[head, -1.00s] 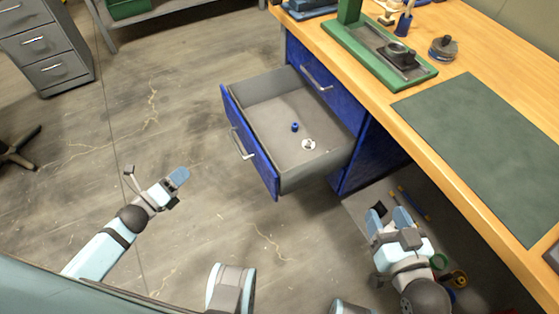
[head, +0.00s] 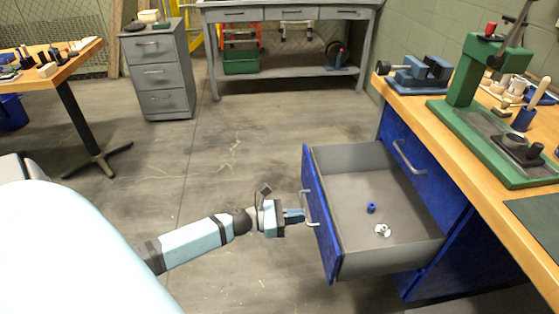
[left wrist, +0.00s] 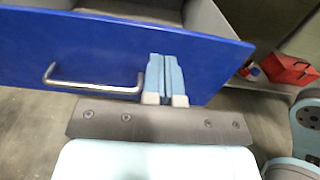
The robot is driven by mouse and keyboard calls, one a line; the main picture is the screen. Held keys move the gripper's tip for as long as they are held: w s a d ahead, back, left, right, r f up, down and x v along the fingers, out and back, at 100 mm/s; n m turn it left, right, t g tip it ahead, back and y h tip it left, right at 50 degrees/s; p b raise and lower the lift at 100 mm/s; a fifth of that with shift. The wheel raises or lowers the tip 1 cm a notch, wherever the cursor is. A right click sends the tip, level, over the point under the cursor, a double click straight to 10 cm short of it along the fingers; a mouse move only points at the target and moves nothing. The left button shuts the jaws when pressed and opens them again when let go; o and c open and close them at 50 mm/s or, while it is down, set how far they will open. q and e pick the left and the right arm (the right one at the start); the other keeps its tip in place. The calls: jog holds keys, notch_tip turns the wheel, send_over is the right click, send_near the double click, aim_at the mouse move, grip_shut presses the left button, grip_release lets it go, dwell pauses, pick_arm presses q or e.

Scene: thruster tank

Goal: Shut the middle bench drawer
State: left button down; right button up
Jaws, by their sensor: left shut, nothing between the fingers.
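The middle bench drawer (head: 318,222) is pulled well out of the blue bench, with its blue front facing left in the head view. Its grey tray holds a small blue part (head: 371,208) and a small whitish part (head: 382,230). A metal bar handle (head: 309,207) is on the front. My left gripper (head: 300,216) is shut and empty at the front, beside the handle. In the left wrist view its closed fingers (left wrist: 165,78) overlap the blue front (left wrist: 130,50) next to the handle's right end (left wrist: 92,85). I cannot tell whether they touch it. My right gripper is out of view.
Above the drawer, the wooden bench top (head: 447,130) carries a green press (head: 470,95) and a blue vise (head: 415,72). A closed upper drawer (head: 400,145) sits behind the open one. A grey cabinet (head: 158,75) stands farther off.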

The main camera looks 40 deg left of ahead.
aim_at(324, 214)
pick_arm(q)
jog(key=x, duration=0.4)
jog(key=shift+w+d+b, duration=0.25)
jog(key=shift+b, duration=0.05)
jog(key=shift+w+d, duration=0.1)
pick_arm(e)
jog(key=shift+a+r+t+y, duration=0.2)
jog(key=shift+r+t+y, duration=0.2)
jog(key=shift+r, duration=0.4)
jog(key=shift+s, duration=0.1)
pick_arm(q)
jog(key=shift+w+d, duration=0.15)
jog(key=shift+w, duration=0.05)
jog(key=b+x, duration=0.7)
jog(key=x, duration=2.1)
jog(key=shift+w+d+r, duration=0.15)
jog(key=shift+w+d, duration=0.1)
jog(key=shift+d, duration=0.05)
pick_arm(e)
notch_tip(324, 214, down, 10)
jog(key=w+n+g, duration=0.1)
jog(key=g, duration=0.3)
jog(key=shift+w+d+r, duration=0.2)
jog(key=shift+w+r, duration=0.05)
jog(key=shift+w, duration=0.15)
